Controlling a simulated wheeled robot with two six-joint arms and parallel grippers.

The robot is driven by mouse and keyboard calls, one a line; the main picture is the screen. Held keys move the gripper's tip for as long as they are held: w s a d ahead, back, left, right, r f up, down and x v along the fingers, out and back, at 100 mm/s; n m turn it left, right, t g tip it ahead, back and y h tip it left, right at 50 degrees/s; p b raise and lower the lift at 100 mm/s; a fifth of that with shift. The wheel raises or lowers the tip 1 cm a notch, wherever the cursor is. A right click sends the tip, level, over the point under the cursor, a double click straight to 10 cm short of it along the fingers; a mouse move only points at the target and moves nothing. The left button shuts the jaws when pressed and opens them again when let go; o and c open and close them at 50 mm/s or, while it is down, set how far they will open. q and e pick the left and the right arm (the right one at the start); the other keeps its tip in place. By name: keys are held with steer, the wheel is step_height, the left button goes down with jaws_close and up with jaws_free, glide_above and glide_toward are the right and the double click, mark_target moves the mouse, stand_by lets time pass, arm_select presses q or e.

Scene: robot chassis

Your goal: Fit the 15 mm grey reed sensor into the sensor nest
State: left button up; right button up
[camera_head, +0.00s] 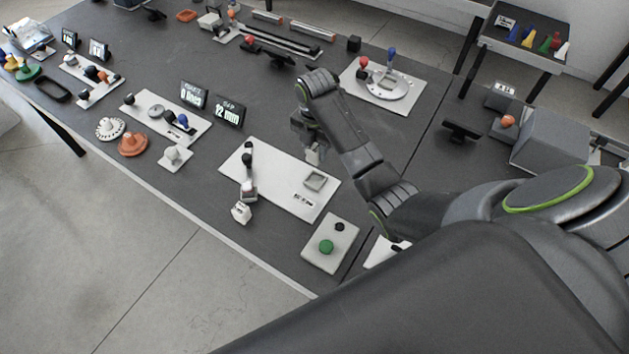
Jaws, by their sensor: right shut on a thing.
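My right gripper (312,146) points down above the back edge of a white fixture plate (275,192). It is shut on a small light grey block (313,157), which looks like the grey reed sensor; its size cannot be read. On the plate, a raised square frame with a grey recess (316,180) looks like the sensor nest. It lies just in front of the held block, and the block appears apart from it. A black-handled clamp (248,165) stands on the plate's left part. My left gripper is out of view.
A small white block (241,212) sits at the plate's front left edge. A box with a green button (327,247) stands in front right. Black signs (230,111), one reading 12 mm, stand behind left. A round fixture (385,88) lies behind. Dark table is bare between fixtures.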

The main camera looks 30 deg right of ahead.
step_height(320, 180, down, 10)
steer(key=shift+r+p, duration=0.1)
steer(key=shift+p, duration=0.4)
steer(key=o, duration=1)
steer(key=shift+c, duration=0.2)
step_height(320, 180, up, 12)
steer(key=shift+b, duration=0.35)
